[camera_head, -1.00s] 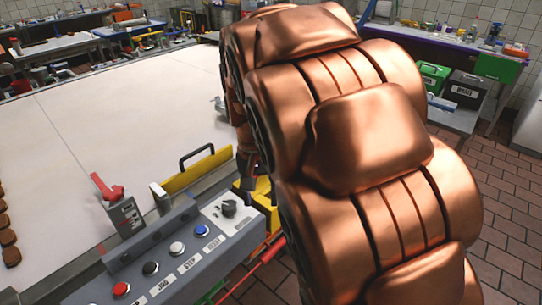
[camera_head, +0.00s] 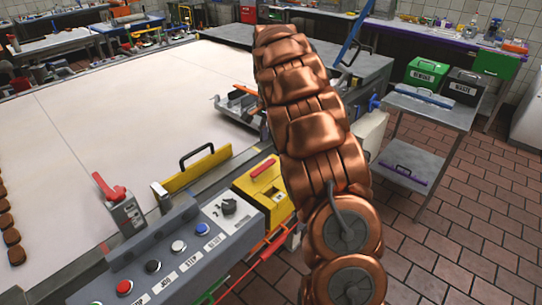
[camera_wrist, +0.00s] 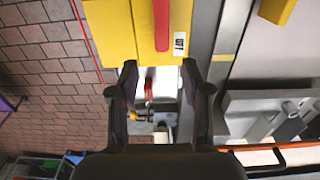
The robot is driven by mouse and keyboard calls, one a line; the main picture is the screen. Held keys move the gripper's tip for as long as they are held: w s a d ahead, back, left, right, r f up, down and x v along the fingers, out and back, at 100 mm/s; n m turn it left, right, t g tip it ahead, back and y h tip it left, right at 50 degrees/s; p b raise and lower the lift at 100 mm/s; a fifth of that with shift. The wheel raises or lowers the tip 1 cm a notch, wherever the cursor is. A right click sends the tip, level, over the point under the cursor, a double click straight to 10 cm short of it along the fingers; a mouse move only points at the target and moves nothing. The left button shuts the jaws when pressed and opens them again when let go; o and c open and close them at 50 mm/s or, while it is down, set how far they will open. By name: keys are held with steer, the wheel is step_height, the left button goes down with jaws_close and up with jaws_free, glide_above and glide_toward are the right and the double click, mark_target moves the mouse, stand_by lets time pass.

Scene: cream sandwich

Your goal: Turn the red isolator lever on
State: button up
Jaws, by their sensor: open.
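A yellow box (camera_head: 263,195) with a red lever (camera_head: 264,168) on top stands at the right end of the button panel in the head view. The wrist view shows the yellow box (camera_wrist: 118,28) at the top, with the red lever (camera_wrist: 161,22) running down its face beside a small white label. My gripper (camera_wrist: 160,72) is open and empty, its fingertips near the box's lower edge in that view and either side of the lever's line. I cannot tell the gap to the box. The gripper is hidden in the head view. Another red lever (camera_head: 107,187) sits on a grey box at left.
A grey panel (camera_head: 185,250) with coloured buttons and a black knob lies left of the yellow box. A yellow guard (camera_head: 195,170) with a black handle stands behind it. A wide pale conveyor table (camera_head: 120,100) fills the left.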

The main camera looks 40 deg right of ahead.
mark_target(271, 161)
steer(key=shift+w+d+f, duration=0.15)
steer(key=shift+w+f, duration=0.05)
steer(key=shift+f, duration=0.2)
steer(key=shift+f+p, duration=1.3)
steer(key=shift+f, duration=2.35)
steer(key=shift+c, duration=0.4)
jaws_close()
